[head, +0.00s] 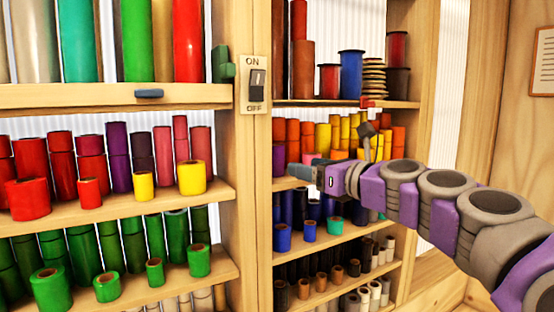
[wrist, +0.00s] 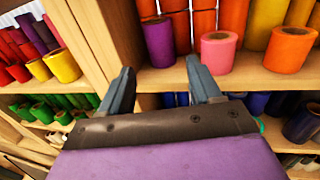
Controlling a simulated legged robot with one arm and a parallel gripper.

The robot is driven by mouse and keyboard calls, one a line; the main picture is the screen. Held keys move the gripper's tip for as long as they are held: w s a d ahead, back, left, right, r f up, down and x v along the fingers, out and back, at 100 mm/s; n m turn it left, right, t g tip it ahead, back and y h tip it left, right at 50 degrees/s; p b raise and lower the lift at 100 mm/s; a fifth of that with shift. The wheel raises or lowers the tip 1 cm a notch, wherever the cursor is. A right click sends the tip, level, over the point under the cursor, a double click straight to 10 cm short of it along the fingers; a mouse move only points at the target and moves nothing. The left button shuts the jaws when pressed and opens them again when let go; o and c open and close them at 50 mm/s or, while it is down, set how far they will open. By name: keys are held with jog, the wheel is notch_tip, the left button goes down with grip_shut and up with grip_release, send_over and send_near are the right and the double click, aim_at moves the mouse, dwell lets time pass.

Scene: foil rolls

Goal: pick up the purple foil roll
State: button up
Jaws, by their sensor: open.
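A short purple foil roll (wrist: 159,43) stands at the front left of a right-hand shelf, beside the wooden divider. In the head view (head: 279,159) it shows as a small dark purple roll left of my gripper. Taller purple rolls (head: 119,157) stand on the left-hand shelf among red ones; they also show in the wrist view (wrist: 38,35). My gripper (head: 292,171) is in front of the right-hand shelves. In the wrist view its two fingers (wrist: 160,74) are apart with nothing between them, below and in front of the short purple roll.
A pink roll (wrist: 218,51) and an orange roll (wrist: 291,49) stand right of the short purple roll. The wooden divider (head: 255,150) with an ON/OFF switch (head: 257,85) is close on the left. Blue rolls (head: 283,238) stand on the shelf below.

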aim_at(281, 159)
jog(key=x, duration=0.4)
jog(key=shift+a, duration=0.4)
jog(key=shift+w+a+r+p, duration=0.15)
jog(key=shift+w+a+p, duration=0.15)
jog(key=shift+w, duration=0.15)
jog(key=x, duration=0.3)
jog(key=shift+w+a+p, duration=0.1)
jog(key=shift+w+p, duration=0.25)
jog(key=shift+w, duration=0.2)
jog(key=shift+a, duration=0.2)
jog(key=shift+s+a, duration=0.1)
jog(key=c, duration=0.9)
